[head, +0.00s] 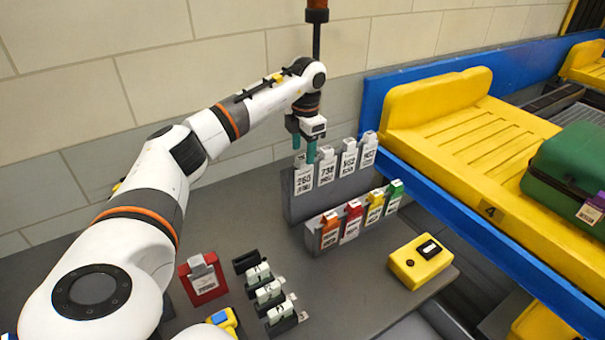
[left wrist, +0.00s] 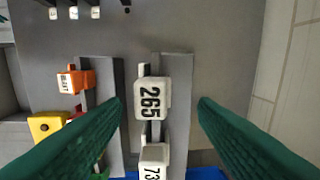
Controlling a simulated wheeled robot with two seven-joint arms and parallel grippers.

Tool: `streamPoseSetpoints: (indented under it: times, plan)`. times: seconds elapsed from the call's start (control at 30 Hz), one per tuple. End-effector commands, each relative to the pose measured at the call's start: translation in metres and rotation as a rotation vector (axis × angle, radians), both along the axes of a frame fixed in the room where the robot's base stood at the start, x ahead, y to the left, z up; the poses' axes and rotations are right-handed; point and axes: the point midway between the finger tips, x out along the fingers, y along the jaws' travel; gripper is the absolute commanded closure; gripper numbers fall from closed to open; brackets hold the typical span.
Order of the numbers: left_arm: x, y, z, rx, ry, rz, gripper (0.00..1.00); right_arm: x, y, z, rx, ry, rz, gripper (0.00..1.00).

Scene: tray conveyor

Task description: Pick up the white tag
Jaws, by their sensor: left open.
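Several white tags stand in a row in the grey back rack (head: 296,211). The nearest white tag (head: 303,181) is at the rack's left end; in the left wrist view this white tag (left wrist: 151,97) reads 265. A second white tag (head: 327,168) stands beside it and is partly cut off in the left wrist view (left wrist: 153,155). My left gripper (head: 304,149) is open just above the left-end tag. In the left wrist view its green fingers (left wrist: 159,106) lie on either side of the 265 tag, with a gap on each side. My right gripper does not show.
A lower front rack holds orange (head: 330,230), red (head: 352,220), yellow (head: 375,207) and green (head: 394,196) tags. A yellow box (head: 421,264), a red holder (head: 203,281) and small black holders (head: 268,291) stand on the grey table. A yellow conveyor tray (head: 449,128) carries a green suitcase (head: 572,167).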

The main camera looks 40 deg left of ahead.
Motion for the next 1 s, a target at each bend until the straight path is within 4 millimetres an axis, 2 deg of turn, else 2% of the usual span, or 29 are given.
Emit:
streamPoseSetpoints:
  times: [0.1, 0.23, 0.4, 0.67, 0.97, 1.0]
  plan:
    - [-0.002, 0.0, -0.009, 0.001, 0.003, 0.0, 0.46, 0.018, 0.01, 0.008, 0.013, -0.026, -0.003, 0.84]
    - [-0.007, 0.001, -0.028, 0.0, 0.005, 0.0, 0.46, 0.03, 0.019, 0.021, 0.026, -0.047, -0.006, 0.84]
    - [-0.006, 0.002, -0.049, 0.001, 0.002, 0.0, 0.46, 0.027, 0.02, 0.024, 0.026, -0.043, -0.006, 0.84]
    - [-0.005, 0.002, -0.053, 0.0, -0.001, -0.001, 0.46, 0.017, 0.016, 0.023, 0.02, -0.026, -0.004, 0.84]
    - [-0.005, 0.002, -0.053, 0.0, 0.0, -0.001, 0.94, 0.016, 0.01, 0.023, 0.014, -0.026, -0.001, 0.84]
    - [-0.005, 0.002, -0.053, 0.0, -0.001, -0.001, 0.95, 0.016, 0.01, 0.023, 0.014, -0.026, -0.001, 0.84]
